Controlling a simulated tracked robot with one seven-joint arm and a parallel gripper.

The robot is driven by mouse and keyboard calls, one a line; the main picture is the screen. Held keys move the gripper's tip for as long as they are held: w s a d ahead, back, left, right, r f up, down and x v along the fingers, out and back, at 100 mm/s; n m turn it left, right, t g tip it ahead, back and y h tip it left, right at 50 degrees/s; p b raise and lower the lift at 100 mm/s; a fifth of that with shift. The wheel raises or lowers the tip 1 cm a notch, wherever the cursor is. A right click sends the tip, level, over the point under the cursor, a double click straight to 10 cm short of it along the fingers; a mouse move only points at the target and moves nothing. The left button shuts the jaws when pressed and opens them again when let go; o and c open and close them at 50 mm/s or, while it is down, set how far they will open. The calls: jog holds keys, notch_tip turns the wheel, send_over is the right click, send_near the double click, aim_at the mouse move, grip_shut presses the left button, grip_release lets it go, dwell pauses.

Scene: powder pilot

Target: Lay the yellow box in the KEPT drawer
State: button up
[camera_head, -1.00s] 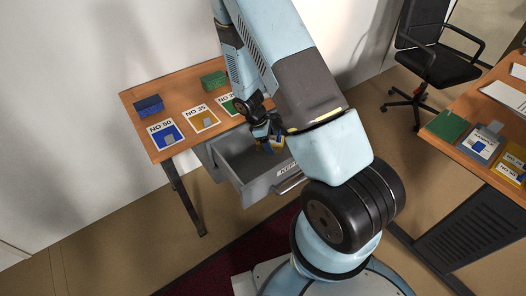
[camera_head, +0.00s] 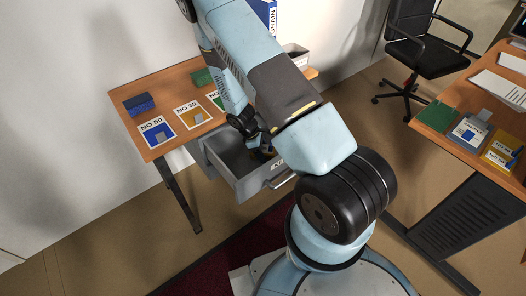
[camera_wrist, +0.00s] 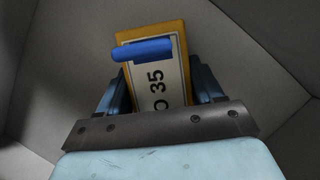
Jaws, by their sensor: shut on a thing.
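The yellow box (camera_wrist: 127,42) has a white label reading "35" and a blue piece across it. In the wrist view it is between the fingers of my gripper (camera_wrist: 158,88), which is shut on it. The grey KEPT drawer (camera_head: 241,188) is pulled out from under the wooden table. In the head view my gripper (camera_head: 263,153) is down inside the drawer opening, and the box there is mostly hidden by my arm. Grey drawer walls and floor (camera_wrist: 60,60) surround the box in the wrist view. I cannot tell whether the box touches the floor.
The table (camera_head: 128,120) carries a blue box (camera_head: 139,103), a green box (camera_head: 202,77) and cards including NO 50 (camera_head: 157,131) and NO 35 (camera_head: 192,115). A second desk (camera_head: 437,117) with papers and a black chair (camera_head: 428,49) stand at the right.

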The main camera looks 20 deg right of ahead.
jog(key=o, duration=1.2)
